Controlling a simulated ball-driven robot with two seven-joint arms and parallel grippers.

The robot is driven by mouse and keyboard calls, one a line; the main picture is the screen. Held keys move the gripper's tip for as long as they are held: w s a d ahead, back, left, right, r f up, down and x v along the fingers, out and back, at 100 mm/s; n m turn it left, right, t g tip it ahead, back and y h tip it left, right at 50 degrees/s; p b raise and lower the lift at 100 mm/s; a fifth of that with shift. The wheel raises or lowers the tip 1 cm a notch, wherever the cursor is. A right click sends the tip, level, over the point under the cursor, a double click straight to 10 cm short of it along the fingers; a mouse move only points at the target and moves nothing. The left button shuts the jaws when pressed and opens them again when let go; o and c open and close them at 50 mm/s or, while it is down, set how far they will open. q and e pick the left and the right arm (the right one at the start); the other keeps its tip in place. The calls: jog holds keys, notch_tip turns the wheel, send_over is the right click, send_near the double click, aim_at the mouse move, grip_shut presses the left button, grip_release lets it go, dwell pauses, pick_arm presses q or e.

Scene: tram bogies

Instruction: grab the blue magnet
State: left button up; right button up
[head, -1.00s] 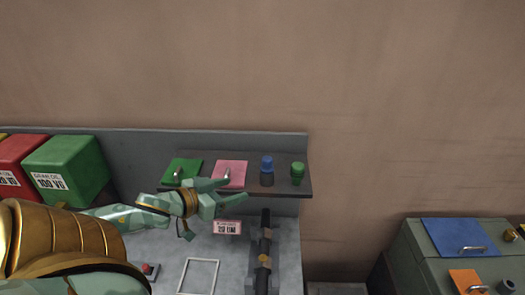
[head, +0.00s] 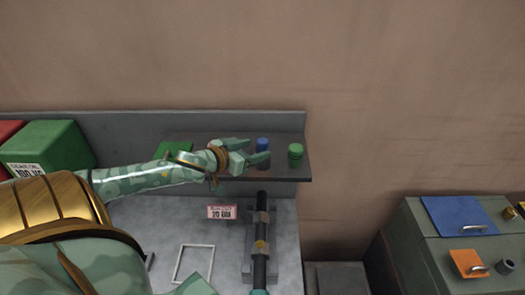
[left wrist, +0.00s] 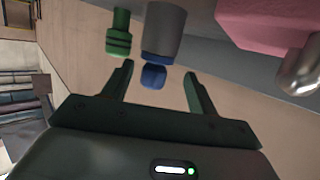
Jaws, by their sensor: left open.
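The blue magnet (head: 262,146) stands upright on the shelf, with a blue top and a dark grey body. My left gripper (head: 256,151) is open and beside it, reaching in from the left, with its fingers overlapping the magnet's outline. In the left wrist view, the magnet's blue top (left wrist: 153,76) appears between the two open fingertips of my left gripper (left wrist: 158,74), and its grey body (left wrist: 166,30) is beyond. I cannot tell whether a finger touches it. My right gripper is not clearly seen.
A green knobbed piece (head: 295,152) stands close to the right of the magnet on the shelf (head: 285,173). A green plate (head: 172,149) lies to the left. A pink plate (left wrist: 262,22) with a metal handle shows in the left wrist view. A dark bar (head: 261,225) lies below.

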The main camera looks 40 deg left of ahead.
aim_at(267, 146)
pick_arm(q)
jog(key=shift+w+d, duration=0.2)
jog(key=shift+w, duration=0.5)
jog(key=p+x, duration=0.1)
jog(key=x, duration=0.3)
jog(key=shift+w+d, duration=0.15)
jog(key=c, duration=1.1)
